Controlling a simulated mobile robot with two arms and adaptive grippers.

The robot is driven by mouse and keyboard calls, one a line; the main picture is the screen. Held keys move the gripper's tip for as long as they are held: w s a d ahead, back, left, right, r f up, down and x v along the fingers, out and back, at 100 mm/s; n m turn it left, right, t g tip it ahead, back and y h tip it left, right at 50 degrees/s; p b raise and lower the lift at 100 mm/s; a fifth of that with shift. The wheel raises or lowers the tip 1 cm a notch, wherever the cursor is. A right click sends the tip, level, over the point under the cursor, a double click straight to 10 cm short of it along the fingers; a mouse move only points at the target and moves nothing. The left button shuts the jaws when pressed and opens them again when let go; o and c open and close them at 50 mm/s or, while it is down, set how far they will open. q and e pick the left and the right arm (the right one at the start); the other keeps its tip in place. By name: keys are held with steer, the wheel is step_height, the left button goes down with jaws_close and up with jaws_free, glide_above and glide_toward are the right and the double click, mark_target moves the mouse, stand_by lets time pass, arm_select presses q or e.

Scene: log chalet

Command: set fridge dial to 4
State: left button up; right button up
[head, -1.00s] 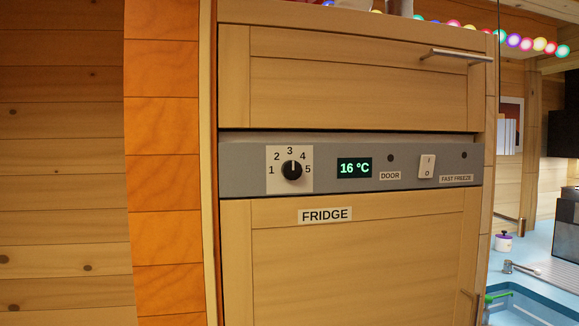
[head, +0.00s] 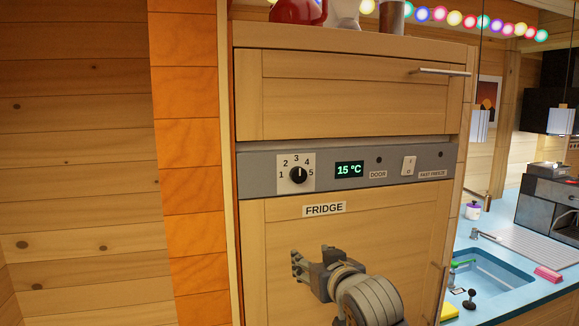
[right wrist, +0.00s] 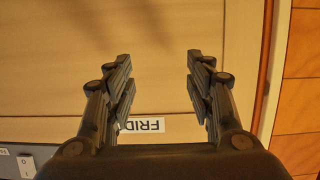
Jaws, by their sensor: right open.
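The FRIDGE label (right wrist: 150,125) shows upside down there, partly covered by a finger. The dial is not visible in that view. My left gripper is out of view.
The panel also has a display (head: 349,169) reading 15 °C and a FAST FREEZE switch (head: 408,165). A drawer handle (head: 440,72) juts out above, and a door handle (head: 437,290) at lower right. A counter with a sink (head: 490,270) lies to the right.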

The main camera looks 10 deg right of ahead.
mark_target(300, 177)
steer(key=s+r+t+p, duration=0.1)
steer(key=s+r, duration=0.2)
steer(key=r, duration=0.3)
steer(key=s+a+r+t, duration=0.1)
steer(key=s+r, duration=0.1)
steer(key=r, duration=0.4)
steer(key=s+r+t+p, duration=0.1)
steer(key=s+r, duration=0.2)
steer(key=r, duration=0.2)
steer(key=w+p, duration=0.1)
steer(key=w, duration=0.2)
steer(key=w+p, duration=0.1)
steer(key=w, duration=0.2)
steer(key=w+p, duration=0.1)
steer(key=w, duration=0.3)
steer(key=shift+w+a+r+p, duration=0.1)
steer(key=shift+a+r+p, duration=0.15)
steer(key=shift+a+p, duration=0.1)
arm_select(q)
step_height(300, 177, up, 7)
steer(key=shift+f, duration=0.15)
arm_select(e)
steer(key=shift+w+f, duration=0.15)
steer(key=shift+w, duration=0.45)
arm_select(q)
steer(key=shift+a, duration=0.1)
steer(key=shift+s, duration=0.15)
arm_select(e)
steer(key=c, duration=1.1)
